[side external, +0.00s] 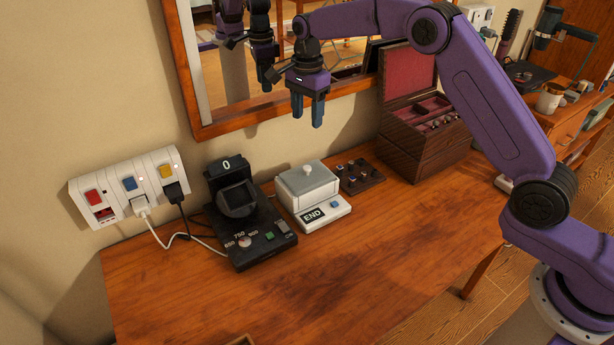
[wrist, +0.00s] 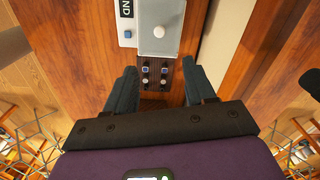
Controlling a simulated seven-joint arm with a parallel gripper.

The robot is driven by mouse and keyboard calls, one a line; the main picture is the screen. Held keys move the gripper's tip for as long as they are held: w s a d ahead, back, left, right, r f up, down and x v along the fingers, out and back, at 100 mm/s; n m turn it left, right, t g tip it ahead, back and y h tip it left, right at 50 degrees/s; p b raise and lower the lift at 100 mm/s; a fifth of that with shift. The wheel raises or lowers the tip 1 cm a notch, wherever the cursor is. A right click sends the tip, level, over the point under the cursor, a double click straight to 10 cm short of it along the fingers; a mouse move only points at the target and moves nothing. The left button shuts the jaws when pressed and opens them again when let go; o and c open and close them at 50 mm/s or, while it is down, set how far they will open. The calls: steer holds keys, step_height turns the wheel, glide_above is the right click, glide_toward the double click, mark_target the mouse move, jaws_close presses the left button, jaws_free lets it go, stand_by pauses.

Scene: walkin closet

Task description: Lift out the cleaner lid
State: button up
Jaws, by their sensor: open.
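The cleaner (side external: 338,212) is a white box on the wooden table, with an "END" label and a blue button on its front. Its grey lid (side external: 295,187) sits on top, with a round pale knob in the middle. In the wrist view the lid (wrist: 172,12) and its knob (wrist: 159,31) show at the top, beyond my fingertips. My gripper (side external: 308,124) is open and empty, pointing down, above the table near the lid. It also shows in the wrist view (wrist: 158,70), with its fingers apart on either side of a small dark tray below.
The small dark tray (side external: 372,183) holds several small pieces beside the cleaner. A black device (side external: 262,250) with a dial and display stands left, cabled to a wall outlet strip (side external: 110,186). An open wooden jewelry box (side external: 412,158) stands right. A mirror hangs behind. The front table is clear.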

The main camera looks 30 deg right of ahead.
mark_target(307, 167)
step_height(307, 167, down, 15)
steer(key=shift+a+f, duration=0.1)
steer(key=shift+f, duration=0.05)
stand_by(0.5)
steer(key=shift+c, duration=0.3)
jaws_close()
